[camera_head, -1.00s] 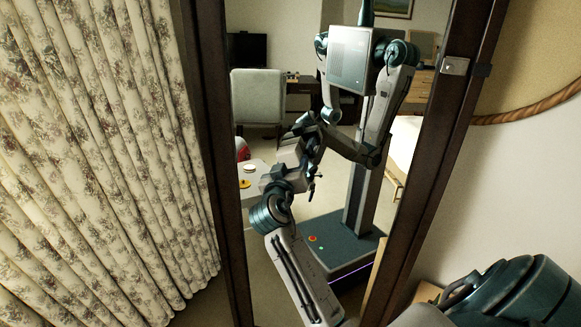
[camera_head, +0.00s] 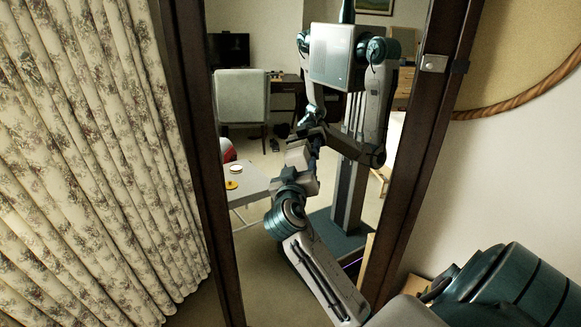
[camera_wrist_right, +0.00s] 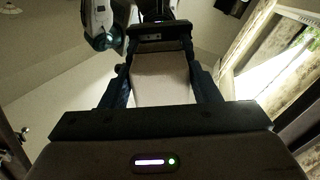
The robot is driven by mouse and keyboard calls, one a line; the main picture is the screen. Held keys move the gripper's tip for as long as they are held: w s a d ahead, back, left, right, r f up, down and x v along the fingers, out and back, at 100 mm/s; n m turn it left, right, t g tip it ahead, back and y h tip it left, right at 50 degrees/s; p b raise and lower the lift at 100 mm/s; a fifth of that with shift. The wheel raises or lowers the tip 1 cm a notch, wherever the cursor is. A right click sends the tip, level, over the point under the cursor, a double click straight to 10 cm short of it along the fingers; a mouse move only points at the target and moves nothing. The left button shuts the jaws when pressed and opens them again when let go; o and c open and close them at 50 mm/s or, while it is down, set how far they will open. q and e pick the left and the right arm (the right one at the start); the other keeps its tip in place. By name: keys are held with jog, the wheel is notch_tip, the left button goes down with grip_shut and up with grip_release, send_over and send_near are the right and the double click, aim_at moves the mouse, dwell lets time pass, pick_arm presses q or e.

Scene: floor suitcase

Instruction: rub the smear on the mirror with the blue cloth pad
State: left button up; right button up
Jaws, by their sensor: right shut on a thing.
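The tall mirror (camera_head: 255,190) fills the middle of the head view in a dark wooden frame (camera_head: 190,150). It reflects my body and the room. My right gripper (camera_head: 308,142) is in front of the mirror, small and mixed with its reflection; I cannot tell whether it touches the glass. I cannot make out the smear. My left gripper is not directly in view.
A floral curtain (camera_head: 90,170) hangs close on the left. A hinge-like metal fitting (camera_head: 434,63) sits on the right frame post. A rope-edged tan round thing (camera_head: 530,60) is on the right wall. A chair and a low table show in the reflection.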

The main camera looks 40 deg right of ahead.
aim_at(305, 157)
jog(key=shift+s+d+r, duration=0.1)
jog(key=shift+s+d, duration=1.55)
jog(key=shift+s, duration=0.1)
jog(key=shift+r+p, duration=0.95)
jog(key=shift+p, duration=0.05)
jog(key=shift+w+a+f, duration=0.2)
jog(key=shift+w+a, duration=0.05)
jog(key=shift+w, duration=0.1)
jog(key=shift+w+a+r+b, duration=0.1)
jog(key=shift+w+a+b, duration=0.85)
jog(key=shift+w+a, duration=1.35)
jog(key=shift+w+a+b, duration=0.55)
jog(key=shift+w+a, duration=0.45)
jog(key=shift+w, duration=0.3)
jog(key=shift+w+d+r+p, duration=0.1)
jog(key=shift+r+p, duration=0.6)
jog(key=shift+r, duration=0.35)
jog(key=shift+s+d+f+p, duration=0.1)
jog(key=shift+s+d+p, duration=0.15)
jog(key=shift+s+d, duration=1.05)
jog(key=shift+s+d+f+p, duration=0.1)
jog(key=shift+s+d+p, duration=0.1)
jog(key=shift+s+d, duration=1.05)
jog(key=shift+s+d+r, duration=0.1)
jog(key=shift+s+d, duration=0.4)
jog(key=shift+s, duration=0.2)
jog(key=shift+s+d, duration=0.5)
jog(key=shift+s, duration=0.2)
